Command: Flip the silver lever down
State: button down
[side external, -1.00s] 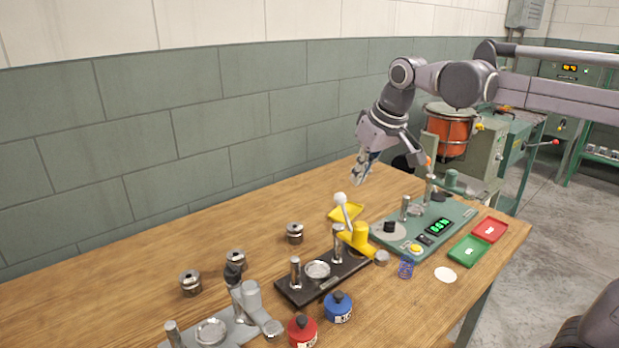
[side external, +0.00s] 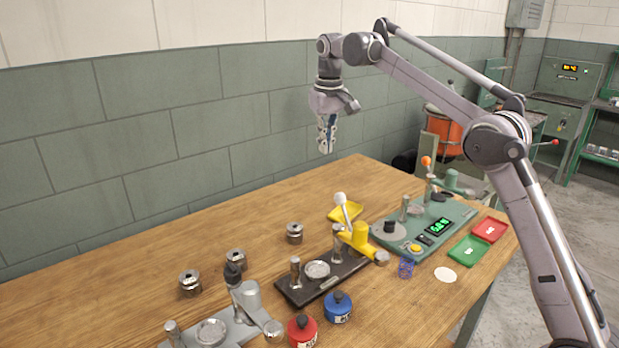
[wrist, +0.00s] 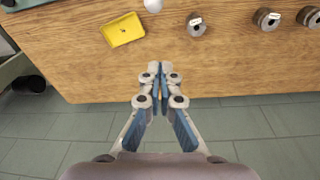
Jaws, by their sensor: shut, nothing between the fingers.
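The silver lever (side external: 237,285) belongs to the grey coiler (side external: 232,338) at the front left of the table in the side view. It stands roughly upright, with a dark knob (side external: 233,270) at its top. The lower front of this coiler is cut off by the frame edge. My gripper (side external: 325,150) is shut and empty, pointing down, high near the back edge of the table and far from the silver lever. In the wrist view my gripper (wrist: 160,68) has its fingertips together over the table's edge. The silver lever is not in the wrist view.
A black coiler (side external: 330,282) with a yellow lever (side external: 360,238) and white knob stands mid-table. A green coiler (side external: 430,222) is to its right. Several metal spools, such as one (side external: 294,233), red (side external: 303,331) and blue (side external: 338,307) pots, and a yellow tray (wrist: 124,29) surround them.

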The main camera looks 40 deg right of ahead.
aim_at(345, 215)
jog(key=shift+g, duration=0.6)
jog(key=f, duration=0.1)
jog(key=w+d+f, duration=0.1)
jog(key=w+f, duration=0.1)
jog(key=shift+d+f, duration=0.4)
jog(key=shift+f, duration=0.15)
jog(key=s+f, duration=0.3)
jog(key=f, duration=0.5)
jog(key=shift+s+f, duration=0.15)
jog(key=shift+s, duration=0.2)
jog(key=shift+a, duration=0.1)
